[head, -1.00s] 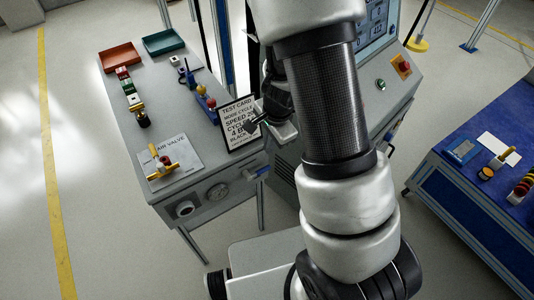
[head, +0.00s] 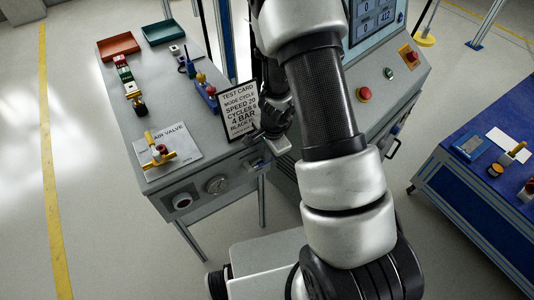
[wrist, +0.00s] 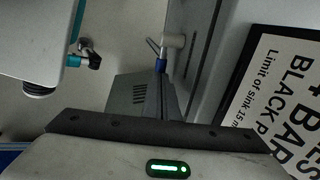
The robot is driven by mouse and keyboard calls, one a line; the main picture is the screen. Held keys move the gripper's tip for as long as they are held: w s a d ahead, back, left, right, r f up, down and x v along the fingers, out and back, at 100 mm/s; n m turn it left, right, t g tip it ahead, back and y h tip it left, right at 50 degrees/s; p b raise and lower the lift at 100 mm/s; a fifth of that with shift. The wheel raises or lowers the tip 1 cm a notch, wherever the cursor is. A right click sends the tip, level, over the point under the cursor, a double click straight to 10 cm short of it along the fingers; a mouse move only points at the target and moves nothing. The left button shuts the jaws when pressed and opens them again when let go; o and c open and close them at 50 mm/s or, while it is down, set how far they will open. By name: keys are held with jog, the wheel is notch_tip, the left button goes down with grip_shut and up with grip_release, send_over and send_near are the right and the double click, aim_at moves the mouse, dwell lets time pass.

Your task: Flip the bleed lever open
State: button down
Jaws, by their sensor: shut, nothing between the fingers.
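A small blue lever (head: 257,166) sits on the front face of the grey test bench (head: 205,172), to the right of a round gauge. In the wrist view a blue lever end (wrist: 160,66) shows beside a silver cylindrical fitting (wrist: 173,40); I take this to be the bleed lever. My gripper (head: 254,138) is shut and empty, just above the bench's front edge, in front of the test card and a little above the lever. Its fingertips are small and partly dark against the card. My arm hides part of the bench to the right.
The test card (head: 238,110) stands upright close to my gripper, and shows in the wrist view (wrist: 280,100). An air valve with yellow handles (head: 158,158) lies on the bench's left. Red (head: 118,46) and teal (head: 163,33) trays stand behind. A blue table (head: 450,195) is at right.

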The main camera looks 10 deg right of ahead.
jog(key=shift+d+f+y, duration=0.15)
jog(key=shift+f+y, duration=0.05)
jog(key=shift+y, duration=0.1)
jog(key=f+y+b, duration=0.1)
jog(key=d+f+y+b, duration=0.1)
jog(key=b, duration=0.1)
jog(key=shift+w+g+y, duration=0.15)
jog(key=shift+g+y, duration=0.15)
jog(key=shift+g, duration=0.1)
jog(key=f+y+b, duration=0.1)
jog(key=y, duration=0.1)
jog(key=f+g+y+b, duration=0.1)
jog(key=f+y+b, duration=0.1)
jog(key=shift+d+m, duration=0.2)
jog(key=shift+m, duration=0.2)
jog(key=a+f+g+y+b, duration=0.1)
jog(key=a+f+y+b, duration=0.2)
jog(key=f+b, duration=0.2)
jog(key=shift+s+f, duration=0.2)
jog(key=shift+s, duration=0.2)
jog(key=shift+a, duration=0.2)
notch_tip(320, 180, up, 10)
jog(key=p, duration=0.2)
jog(key=shift+d+p, duration=0.15)
jog(key=shift+p, duration=0.25)
